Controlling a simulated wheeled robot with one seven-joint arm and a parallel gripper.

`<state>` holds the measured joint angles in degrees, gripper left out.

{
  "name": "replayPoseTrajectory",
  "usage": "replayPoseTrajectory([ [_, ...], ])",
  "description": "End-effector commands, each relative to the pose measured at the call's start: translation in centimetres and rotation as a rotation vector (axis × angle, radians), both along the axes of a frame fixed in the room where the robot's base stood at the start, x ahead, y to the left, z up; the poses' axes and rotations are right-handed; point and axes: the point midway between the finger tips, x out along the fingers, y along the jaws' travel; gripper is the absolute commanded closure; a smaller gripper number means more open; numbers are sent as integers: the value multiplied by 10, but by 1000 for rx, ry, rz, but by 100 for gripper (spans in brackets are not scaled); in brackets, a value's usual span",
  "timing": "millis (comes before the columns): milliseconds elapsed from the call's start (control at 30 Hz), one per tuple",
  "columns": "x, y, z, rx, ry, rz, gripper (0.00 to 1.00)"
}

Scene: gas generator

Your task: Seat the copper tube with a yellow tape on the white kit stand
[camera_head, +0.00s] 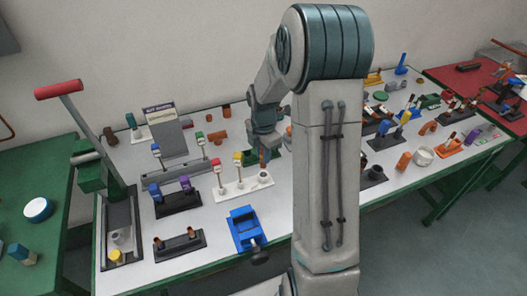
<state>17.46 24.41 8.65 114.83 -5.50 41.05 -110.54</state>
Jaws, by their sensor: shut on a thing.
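The white kit stand (241,189) lies on the near middle part of the white table. It bears a red-topped piece (216,166), a yellow-topped piece (238,159) and a grey ring-like socket (264,178) at its right end. My gripper (265,146) points down just above that right end. It is shut on a small copper-coloured tube (267,156), with a blue patch showing beside it. The fingers hide much of the tube, and I cannot make out yellow tape on it. I cannot tell whether its lower end touches the socket.
A blue vise (244,228) stands in front of the stand. A dark stand with blue and purple pieces (177,203) is at its left. A red-handled lever press (110,160) stands at the table's left end. My arm hides the table's middle; many parts crowd the right side.

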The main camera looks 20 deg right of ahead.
Motion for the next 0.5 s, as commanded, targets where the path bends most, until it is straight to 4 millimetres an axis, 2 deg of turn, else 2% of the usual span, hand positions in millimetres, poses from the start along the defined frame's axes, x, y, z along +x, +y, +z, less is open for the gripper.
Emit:
replayPoseTrajectory([
  [33,0,0,-9,1,1,0,97],
  [200,0,0,-24,0,2,-1,97],
  [500,0,0,-29,1,0,-2,97],
])
